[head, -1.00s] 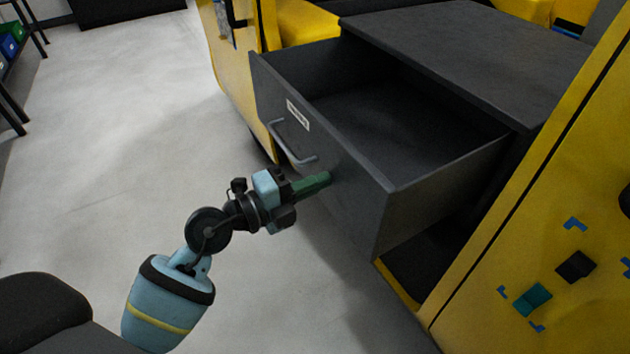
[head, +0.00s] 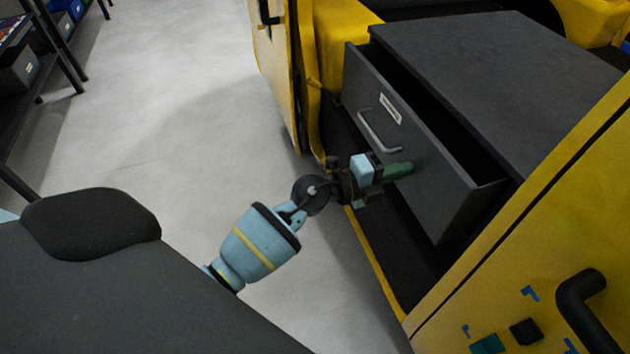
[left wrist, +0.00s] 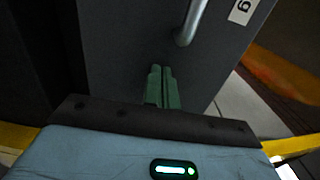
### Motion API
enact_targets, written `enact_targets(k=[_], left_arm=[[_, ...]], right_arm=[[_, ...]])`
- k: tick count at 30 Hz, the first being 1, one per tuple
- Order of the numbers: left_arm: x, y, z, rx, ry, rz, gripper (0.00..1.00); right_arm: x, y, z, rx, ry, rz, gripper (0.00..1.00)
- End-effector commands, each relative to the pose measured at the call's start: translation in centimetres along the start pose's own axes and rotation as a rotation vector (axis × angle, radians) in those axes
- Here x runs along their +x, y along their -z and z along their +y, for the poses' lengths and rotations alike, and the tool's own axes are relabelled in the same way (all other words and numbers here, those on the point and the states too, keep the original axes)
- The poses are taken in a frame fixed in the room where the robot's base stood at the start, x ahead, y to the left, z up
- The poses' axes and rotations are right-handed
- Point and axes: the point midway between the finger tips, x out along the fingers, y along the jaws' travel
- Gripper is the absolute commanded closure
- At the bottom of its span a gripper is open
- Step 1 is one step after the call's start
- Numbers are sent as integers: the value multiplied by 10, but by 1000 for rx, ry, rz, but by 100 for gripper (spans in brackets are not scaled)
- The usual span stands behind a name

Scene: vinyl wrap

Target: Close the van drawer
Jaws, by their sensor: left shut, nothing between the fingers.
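In the left wrist view the closed fingers (left wrist: 162,88) point at the drawer front (left wrist: 120,45), beside the handle (left wrist: 190,22). They look in contact, but I cannot be certain. My right gripper is not in view.
A yellow van door panel (head: 540,250) with a black handle (head: 585,310) stands at the right. Another yellow door (head: 275,70) is left of the drawer. The grey floor (head: 180,100) on the left is clear, with shelving (head: 40,90) beyond.

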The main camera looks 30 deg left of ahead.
Motion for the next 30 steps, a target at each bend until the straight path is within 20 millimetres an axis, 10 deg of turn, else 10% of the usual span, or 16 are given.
enact_targets(k=[12, 30], left_arm=[[71, 0, 1, -1, 0, 1, 100], [84, 0, -3, 1, 6, -2, 100]], right_arm=[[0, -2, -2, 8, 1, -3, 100], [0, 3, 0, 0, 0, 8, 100]])
